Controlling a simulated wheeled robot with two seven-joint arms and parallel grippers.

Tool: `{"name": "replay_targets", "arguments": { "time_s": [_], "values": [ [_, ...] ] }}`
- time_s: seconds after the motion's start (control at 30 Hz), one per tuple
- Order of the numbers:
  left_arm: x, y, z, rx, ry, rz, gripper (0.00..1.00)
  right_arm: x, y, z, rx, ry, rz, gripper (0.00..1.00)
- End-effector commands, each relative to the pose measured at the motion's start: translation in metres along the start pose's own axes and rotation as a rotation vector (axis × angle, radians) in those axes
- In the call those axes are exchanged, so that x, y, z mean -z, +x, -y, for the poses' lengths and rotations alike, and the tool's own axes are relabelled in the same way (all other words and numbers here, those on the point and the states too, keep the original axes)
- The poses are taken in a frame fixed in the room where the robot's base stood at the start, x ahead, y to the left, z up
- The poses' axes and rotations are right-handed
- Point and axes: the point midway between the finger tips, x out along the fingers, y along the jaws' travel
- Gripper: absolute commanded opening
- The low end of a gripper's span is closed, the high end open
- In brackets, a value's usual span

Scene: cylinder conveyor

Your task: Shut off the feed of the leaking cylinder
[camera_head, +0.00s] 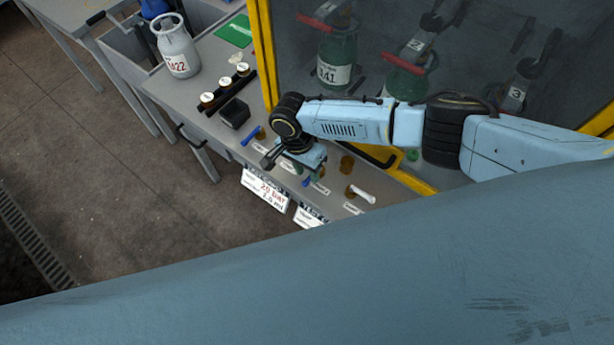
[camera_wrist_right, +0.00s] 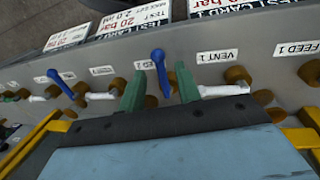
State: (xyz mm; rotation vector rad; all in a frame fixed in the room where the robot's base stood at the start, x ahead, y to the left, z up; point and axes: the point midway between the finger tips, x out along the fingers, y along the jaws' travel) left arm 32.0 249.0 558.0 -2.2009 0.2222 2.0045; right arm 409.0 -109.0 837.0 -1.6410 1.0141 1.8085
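Behind a yellow-framed window, green cylinder 1 (camera_head: 334,62), cylinder 2 (camera_head: 405,78) and cylinder 3 (camera_head: 515,92) stand in a row. I cannot see which one leaks. My right gripper (camera_head: 292,164) is over the valve panel in the head view, hiding some valves. In the right wrist view its green fingers (camera_wrist_right: 160,92) are open. A blue valve handle (camera_wrist_right: 159,62) shows between them, beside a label ending in "D 2". I cannot tell whether the fingers touch it. The label FEED 1 (camera_wrist_right: 296,48) is at the right, with a brass fitting below it. My left gripper is out of view.
A white-handled valve (camera_wrist_right: 223,90) sits under the VENT 1 label. Test cards (camera_head: 264,190) hang on the panel's front. A grey cylinder (camera_head: 177,50), gauges (camera_head: 224,84) and a black block (camera_head: 235,113) stand on the bench. The yellow frame (camera_head: 262,50) rises close to my right arm.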

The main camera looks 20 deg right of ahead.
Motion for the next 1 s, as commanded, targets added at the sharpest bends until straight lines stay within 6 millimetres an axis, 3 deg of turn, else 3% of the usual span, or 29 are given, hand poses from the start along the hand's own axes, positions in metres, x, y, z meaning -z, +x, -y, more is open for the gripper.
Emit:
{"name": "replay_targets", "arguments": {
  "time_s": [0.13,0.5,0.77,1.0],
  "values": [
    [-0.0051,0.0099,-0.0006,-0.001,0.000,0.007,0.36,0.0005,0.0098,0.0007,0.001,0.001,-0.001,0.33],
    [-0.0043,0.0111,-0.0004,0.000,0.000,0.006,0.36,0.0003,0.0112,0.0003,0.001,0.000,0.000,0.33],
    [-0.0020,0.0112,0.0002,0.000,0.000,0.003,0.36,0.0002,0.0113,0.0002,0.001,0.000,0.000,0.02],
    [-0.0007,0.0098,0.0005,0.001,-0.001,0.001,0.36,-0.0002,0.0113,-0.0003,0.000,-0.003,0.000,0.00]
  ]
}}
